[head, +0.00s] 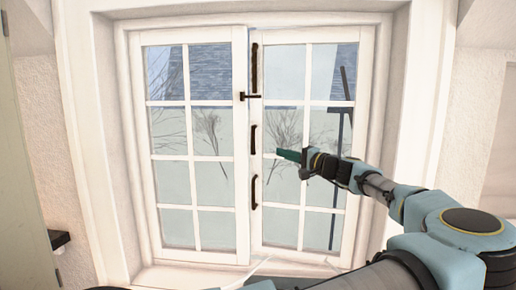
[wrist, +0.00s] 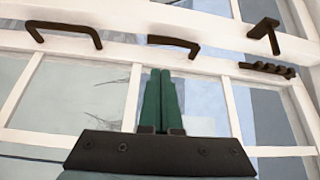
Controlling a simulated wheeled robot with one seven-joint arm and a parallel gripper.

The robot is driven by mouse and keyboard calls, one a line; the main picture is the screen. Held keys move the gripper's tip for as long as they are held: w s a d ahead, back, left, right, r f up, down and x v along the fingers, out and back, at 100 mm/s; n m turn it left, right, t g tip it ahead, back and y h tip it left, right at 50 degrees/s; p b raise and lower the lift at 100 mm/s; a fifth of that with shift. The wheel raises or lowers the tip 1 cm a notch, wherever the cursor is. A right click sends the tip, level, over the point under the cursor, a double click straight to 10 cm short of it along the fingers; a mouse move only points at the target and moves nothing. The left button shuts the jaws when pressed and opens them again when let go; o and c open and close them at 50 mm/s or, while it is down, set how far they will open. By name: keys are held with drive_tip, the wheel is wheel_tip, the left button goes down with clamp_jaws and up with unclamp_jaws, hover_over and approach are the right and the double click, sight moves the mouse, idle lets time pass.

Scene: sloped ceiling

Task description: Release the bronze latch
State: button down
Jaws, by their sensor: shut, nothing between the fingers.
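The latch (head: 250,97), a small dark bronze T-shaped piece, lies across the middle seam of the closed white window, above its mid-height. In the wrist view the latch (wrist: 264,36) is at the upper right. My gripper (head: 279,152) has green fingers that are shut and empty. They point left toward the middle stile, lower than the latch and to its right. In the wrist view the fingertips (wrist: 161,72) are together in front of a pane, apart from the latch. Nothing hides the latch.
Dark handles sit on the middle stile: an upper bar (head: 254,68), a middle handle (head: 252,139) and a lower handle (head: 254,191). The window frame (head: 373,125) and glazing bars surround the panes. A dark bracket (head: 58,239) is at the lower left.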

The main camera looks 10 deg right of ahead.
sight(261, 147)
drive_tip(key=shift+w+a, duration=0.1)
drive_tip(key=shift+a, duration=0.05)
drive_tip(key=p+x, duration=0.3)
drive_tip(key=x, duration=0.5)
drive_tip(key=shift+w+a+p, duration=0.2)
drive_tip(key=shift+p, duration=0.1)
drive_tip(key=shift+w+a, duration=0.35)
drive_tip(key=shift+w, duration=0.15)
